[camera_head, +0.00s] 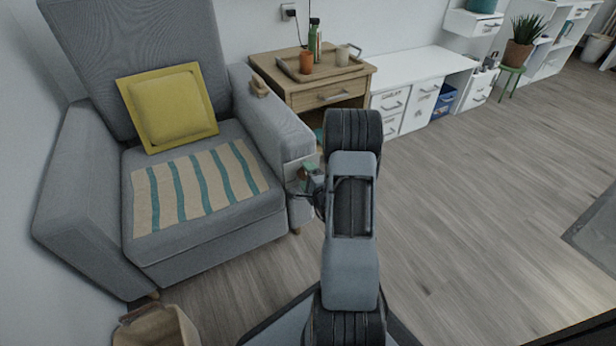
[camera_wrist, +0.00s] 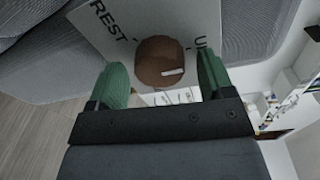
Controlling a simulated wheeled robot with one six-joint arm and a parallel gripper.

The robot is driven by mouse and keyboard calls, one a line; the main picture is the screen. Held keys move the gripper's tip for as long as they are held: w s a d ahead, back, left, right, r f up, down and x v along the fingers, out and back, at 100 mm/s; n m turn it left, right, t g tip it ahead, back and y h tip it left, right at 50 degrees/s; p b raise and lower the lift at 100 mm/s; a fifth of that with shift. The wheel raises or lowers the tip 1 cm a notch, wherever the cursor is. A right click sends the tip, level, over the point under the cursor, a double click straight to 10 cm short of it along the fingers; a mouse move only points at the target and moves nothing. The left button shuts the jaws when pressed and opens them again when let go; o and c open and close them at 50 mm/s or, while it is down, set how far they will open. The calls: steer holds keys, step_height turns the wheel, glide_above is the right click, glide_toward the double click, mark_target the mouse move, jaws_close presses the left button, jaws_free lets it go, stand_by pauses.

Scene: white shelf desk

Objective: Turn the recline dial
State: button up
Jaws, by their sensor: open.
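The recline dial (camera_wrist: 158,52) is a round brown knob with a short white mark, on a pale plate (camera_wrist: 98,32). The plate reads "REST" at left of the knob and a partly hidden word starting with "U" at right. My gripper (camera_wrist: 162,65) is open, with one green finger on each side of the dial. Whether the fingers touch it I cannot tell. In the head view my gripper (camera_head: 309,177) is at the front of the right armrest of the grey armchair (camera_head: 268,130). The dial cannot be made out clearly there.
A yellow cushion (camera_head: 172,108) and a striped cloth (camera_head: 200,186) lie on the chair. A wooden side table (camera_head: 330,92) with a tray stands right behind the armrest. A basket (camera_head: 155,328) stands at front left. The floor (camera_head: 470,210) at right is clear.

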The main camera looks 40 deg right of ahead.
steer(key=s+a+r+p, duration=0.1)
steer(key=s+a+p, duration=0.1)
steer(key=s, duration=1.1)
steer(key=shift+s+a+p, duration=0.2)
steer(key=shift+s+p, duration=0.1)
steer(key=shift+p, duration=0.35)
steer(key=w+a+r+n+g+y+p, duration=0.2)
steer(key=a+r+n+y+p, duration=0.45)
steer(key=r, duration=0.45)
steer(key=w+a+r+n+g+y+p, duration=0.25)
steer(key=a+r+y+p, duration=0.35)
steer(key=a+r+y, duration=0.3)
steer(key=s+a+r+n+g+p, duration=0.55)
steer(key=a+r+g+p, duration=0.2)
steer(key=r, duration=0.25)
steer(key=s+r+n+h+p, duration=0.1)
steer(key=r+n+h+p, duration=0.2)
steer(key=r, duration=0.9)
steer(key=s+d+r+n+g+h+p, duration=0.1)
steer(key=r+n+h+p, duration=0.3)
steer(key=r+h+p, duration=0.5)
step_height(320, 180, up, 3)
steer(key=s+p, duration=0.1)
steer(key=p, duration=0.2)
steer(key=shift+s+d+r+g+p, duration=0.15)
steer(key=shift+s+d+g+p, duration=0.1)
steer(key=shift+g+p, duration=0.1)
steer(key=shift+n, duration=0.25)
